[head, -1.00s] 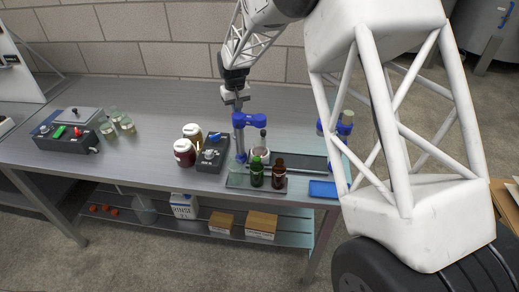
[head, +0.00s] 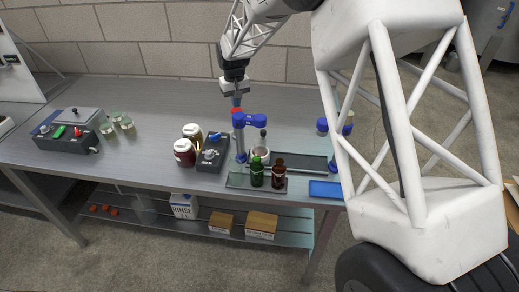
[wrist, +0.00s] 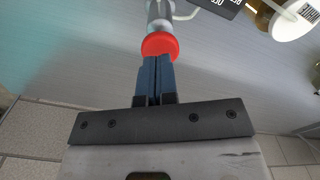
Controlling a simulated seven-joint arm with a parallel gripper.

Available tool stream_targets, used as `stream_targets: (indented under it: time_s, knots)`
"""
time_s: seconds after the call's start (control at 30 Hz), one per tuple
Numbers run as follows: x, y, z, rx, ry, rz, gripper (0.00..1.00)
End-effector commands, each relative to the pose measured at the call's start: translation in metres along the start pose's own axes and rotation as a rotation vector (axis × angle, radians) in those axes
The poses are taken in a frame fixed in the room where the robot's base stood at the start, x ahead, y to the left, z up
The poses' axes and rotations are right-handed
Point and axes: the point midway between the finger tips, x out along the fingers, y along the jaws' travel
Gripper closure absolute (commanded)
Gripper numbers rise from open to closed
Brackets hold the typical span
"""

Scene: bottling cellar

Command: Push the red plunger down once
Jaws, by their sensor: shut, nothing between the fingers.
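In the wrist view the round red plunger (wrist: 160,45) tops a pale metal cylinder (wrist: 160,12). My gripper (head: 237,103) is shut and empty, pointing down with its fingertips at the plunger. In the wrist view the two blue fingers of my gripper (wrist: 156,60) lie side by side, and their tips overlap the plunger's near edge. I cannot tell whether they touch it or how far down it is.
A green bottle (head: 257,172) and a brown bottle (head: 279,173) stand in front. A dark control box (head: 212,155) and jars (head: 185,153) are to the left. The bench behind is clear.

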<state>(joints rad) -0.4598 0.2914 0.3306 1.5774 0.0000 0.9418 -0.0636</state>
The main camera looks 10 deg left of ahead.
Motion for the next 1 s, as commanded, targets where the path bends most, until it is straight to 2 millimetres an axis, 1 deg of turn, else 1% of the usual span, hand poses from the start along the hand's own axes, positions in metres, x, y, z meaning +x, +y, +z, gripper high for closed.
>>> stream_targets:
  time_s: [0.3,1.0]
  knots:
    - [-0.0078,0.0000,0.0002,0.000,-0.001,0.000,1.00]
    - [-0.0080,0.0000,0.0002,0.000,0.000,0.000,1.00]
